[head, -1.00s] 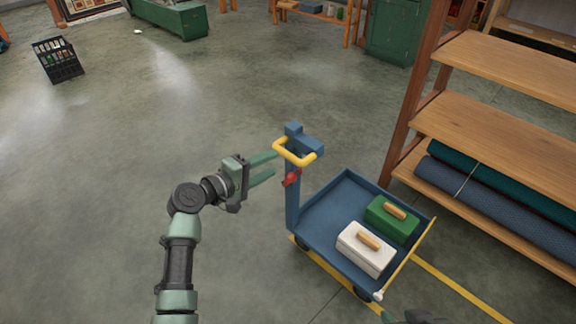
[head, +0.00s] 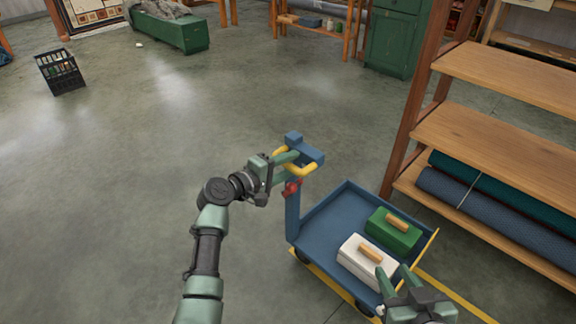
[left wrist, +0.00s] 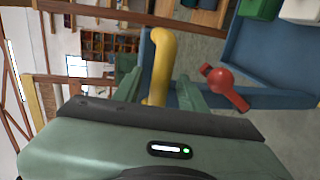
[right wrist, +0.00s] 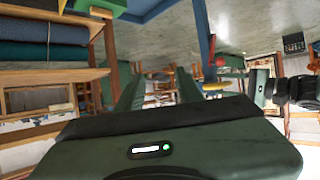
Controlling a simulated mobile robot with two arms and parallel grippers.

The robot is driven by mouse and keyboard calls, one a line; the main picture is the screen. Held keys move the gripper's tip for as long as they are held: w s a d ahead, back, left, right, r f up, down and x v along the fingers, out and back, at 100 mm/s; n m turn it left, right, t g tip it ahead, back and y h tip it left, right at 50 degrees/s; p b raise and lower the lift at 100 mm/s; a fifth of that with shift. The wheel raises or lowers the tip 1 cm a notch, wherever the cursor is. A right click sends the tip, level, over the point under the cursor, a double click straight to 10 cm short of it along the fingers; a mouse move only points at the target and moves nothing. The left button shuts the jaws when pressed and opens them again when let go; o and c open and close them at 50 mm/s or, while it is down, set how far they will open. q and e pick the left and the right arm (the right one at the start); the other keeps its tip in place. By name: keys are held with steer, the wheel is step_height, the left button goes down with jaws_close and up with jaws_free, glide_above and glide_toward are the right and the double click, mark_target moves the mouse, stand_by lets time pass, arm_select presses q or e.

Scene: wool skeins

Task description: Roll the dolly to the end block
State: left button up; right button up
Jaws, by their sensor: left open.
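The dolly is a blue flatbed cart (head: 322,222) with a blue post and a yellow handle loop (head: 309,169). My left gripper (head: 290,158) is open at the handle. In the left wrist view the yellow handle bar (left wrist: 160,58) lies between its two spread fingers; contact cannot be told. A red knob (head: 292,187) sits on the post below the handle. A green box (head: 393,236) and a white box (head: 352,262) with wooden grips ride on the dolly. My right gripper (head: 396,274) is open and empty near the dolly's front right side. I cannot identify the end block.
A wooden shelf rack (head: 495,140) with rolled mats stands close right of the dolly. Yellow floor lines (head: 455,297) run beneath and beside it. A black crate (head: 60,72) and a green chest (head: 180,33) stand far back. The floor left is clear.

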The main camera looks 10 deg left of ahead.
arm_select(q)
steer(key=shift+c, duration=0.2)
jaws_close()
steer(key=shift+f, duration=0.1)
stand_by(1.0)
